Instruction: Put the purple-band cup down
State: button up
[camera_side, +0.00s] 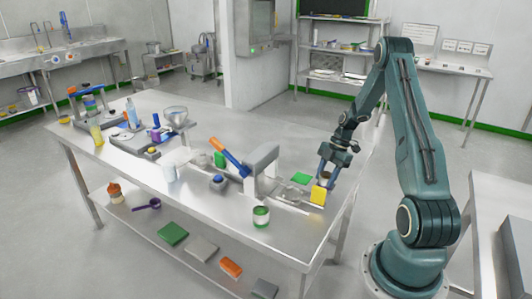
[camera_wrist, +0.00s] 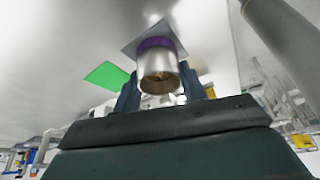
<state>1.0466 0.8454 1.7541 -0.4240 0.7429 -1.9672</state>
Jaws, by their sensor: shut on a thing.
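The purple-band cup (camera_wrist: 158,68) is a metal cylinder with a purple band near its far end, seen in the wrist view. My gripper (camera_wrist: 161,88) is shut on it, with a dark finger on each side. A grey square plate (camera_wrist: 133,42) shows behind the cup's far end; I cannot tell whether they touch. In the side view my gripper (camera_side: 327,172) is low over the table's right end, and the cup (camera_side: 325,177) is small between its fingers, its band not readable.
A green square (camera_side: 301,178) lies on the table (camera_side: 225,225) left of my gripper. A grey device with a blue-and-orange lever (camera_side: 262,172) stands further left. The front right of the table has bare room.

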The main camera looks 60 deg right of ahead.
jog(key=o, duration=1.1)
jog(key=shift+o, duration=0.2)
jog(key=v, duration=0.8)
jog(key=shift+f, duration=0.1)
